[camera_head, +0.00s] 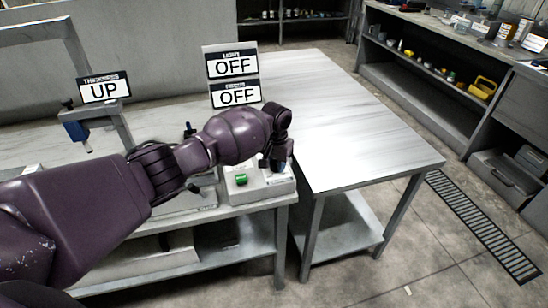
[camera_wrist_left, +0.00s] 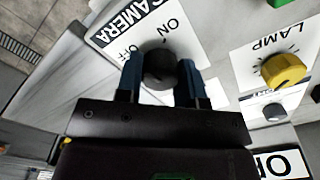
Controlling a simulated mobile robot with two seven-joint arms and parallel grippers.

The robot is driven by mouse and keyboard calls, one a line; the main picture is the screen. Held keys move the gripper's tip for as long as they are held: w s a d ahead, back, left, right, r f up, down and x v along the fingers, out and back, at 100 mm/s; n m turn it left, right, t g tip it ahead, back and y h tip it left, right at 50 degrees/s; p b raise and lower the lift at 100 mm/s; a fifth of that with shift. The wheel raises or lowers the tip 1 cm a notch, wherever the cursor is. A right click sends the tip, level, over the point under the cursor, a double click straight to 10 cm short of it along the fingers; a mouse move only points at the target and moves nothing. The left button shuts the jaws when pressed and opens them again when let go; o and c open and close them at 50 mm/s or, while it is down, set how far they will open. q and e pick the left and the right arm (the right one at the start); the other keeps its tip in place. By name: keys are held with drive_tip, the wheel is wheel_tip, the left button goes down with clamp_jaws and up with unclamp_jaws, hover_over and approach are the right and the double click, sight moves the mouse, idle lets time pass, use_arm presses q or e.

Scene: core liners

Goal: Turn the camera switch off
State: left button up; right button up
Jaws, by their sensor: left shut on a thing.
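The camera switch (camera_wrist_left: 159,66) is a dark round knob on a pale panel, below a CAMERA label (camera_wrist_left: 133,22) with ON and OFF marks. My left gripper (camera_wrist_left: 160,76) has one blue-dark finger on each side of the knob and is shut on it. Which mark the knob points to is hard to tell. In the head view my left gripper (camera_head: 274,163) reaches down over the right end of the grey control box (camera_head: 262,190), and the wrist hides most of the knob there. My right gripper is not in view.
A yellow LAMP knob (camera_wrist_left: 283,71) and a smaller grey knob (camera_wrist_left: 274,112) sit beside the switch. A green button (camera_head: 242,180) is on the box. Signs read THICKNESS UP (camera_head: 104,88) and LIGHT OFF (camera_head: 232,65). The white table (camera_head: 350,130) at right is clear.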

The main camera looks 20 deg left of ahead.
use_arm(q)
drive_tip(key=n+p, duration=0.2)
drive_tip(key=n, duration=0.1)
drive_tip(key=shift+d+r+n+p, duration=0.1)
drive_tip(key=shift+r+n+p, duration=0.1)
drive_tip(key=shift+n+p, duration=0.15)
drive_tip(key=shift+f+n+p, duration=0.15)
drive_tip(key=shift+n+p, duration=0.6)
drive_tip(key=shift+n, duration=0.5)
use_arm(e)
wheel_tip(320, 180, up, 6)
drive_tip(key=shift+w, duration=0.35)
use_arm(q)
drive_tip(key=o, duration=0.9)
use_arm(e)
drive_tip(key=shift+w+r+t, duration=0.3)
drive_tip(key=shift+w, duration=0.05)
